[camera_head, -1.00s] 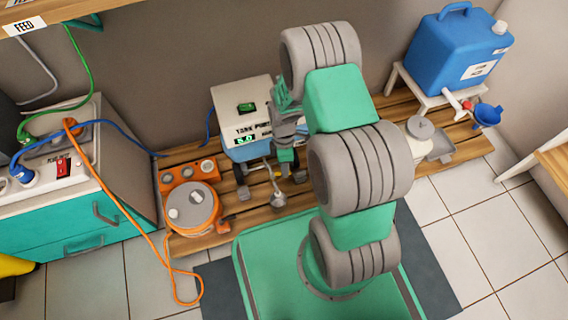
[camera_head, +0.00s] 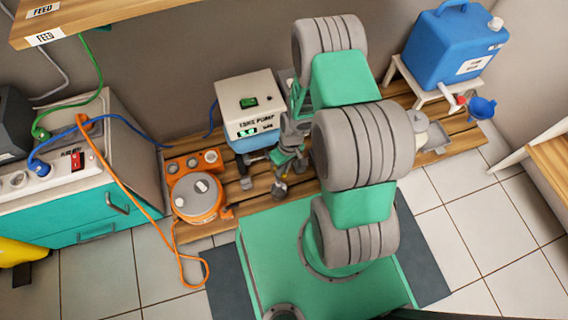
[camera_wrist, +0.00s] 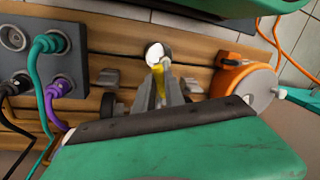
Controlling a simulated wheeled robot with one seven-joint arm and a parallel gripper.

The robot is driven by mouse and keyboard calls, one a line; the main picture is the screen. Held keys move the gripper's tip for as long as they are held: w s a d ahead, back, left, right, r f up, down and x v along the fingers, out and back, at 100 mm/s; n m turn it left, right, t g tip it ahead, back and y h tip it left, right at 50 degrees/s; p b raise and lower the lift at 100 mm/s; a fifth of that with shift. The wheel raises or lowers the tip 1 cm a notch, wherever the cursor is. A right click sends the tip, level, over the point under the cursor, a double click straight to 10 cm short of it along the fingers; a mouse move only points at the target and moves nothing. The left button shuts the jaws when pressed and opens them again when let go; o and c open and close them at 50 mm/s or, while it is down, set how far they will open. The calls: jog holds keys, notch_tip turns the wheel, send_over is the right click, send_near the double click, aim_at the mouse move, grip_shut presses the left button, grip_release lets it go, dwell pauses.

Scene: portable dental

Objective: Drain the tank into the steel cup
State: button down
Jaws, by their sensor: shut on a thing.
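The pump box (camera_head: 247,102), white with a green switch and a lit display, sits on a blue tank (camera_head: 243,143) on the wooden pallet. My gripper (camera_head: 284,166) is low in front of the tank. In the wrist view its fingers (camera_wrist: 165,87) are shut around a slim yellow piece (camera_wrist: 159,82), which looks like a drain tap lever. The small steel cup (camera_head: 279,190) stands in front of the tank, just beyond the fingertips. It shows in the wrist view as a round, bright shape (camera_wrist: 155,55). My gripper hides the tap outlet, and I cannot see any liquid flowing.
An orange round unit (camera_head: 196,196) with a cable stands left of the cup. A blue canister (camera_head: 455,48) on a white stand, with a blue funnel (camera_head: 481,107), is at the right. A socket block (camera_wrist: 55,65) with teal and purple plugs is close by.

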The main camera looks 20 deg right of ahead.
jog(key=shift+s+a+m+t+p, duration=0.2)
jog(key=shift+a+m+p, duration=0.2)
jog(key=shift+m, duration=0.75)
jog(key=shift+s+a+m+t+p, duration=0.1)
jog(key=shift+a+m+t+p, duration=0.2)
jog(key=shift+m, duration=0.85)
jog(key=shift+a, duration=0.15)
jog(key=c, duration=1.4)
grip_release()
jog(key=r+p, duration=0.1)
jog(key=r, duration=0.1)
jog(key=d+r+p, duration=0.1)
jog(key=r, duration=0.2)
jog(key=r+p, duration=0.1)
jog(key=r, duration=0.1)
jog(key=shift+d+r, duration=0.25)
jog(key=shift+r, duration=0.1)
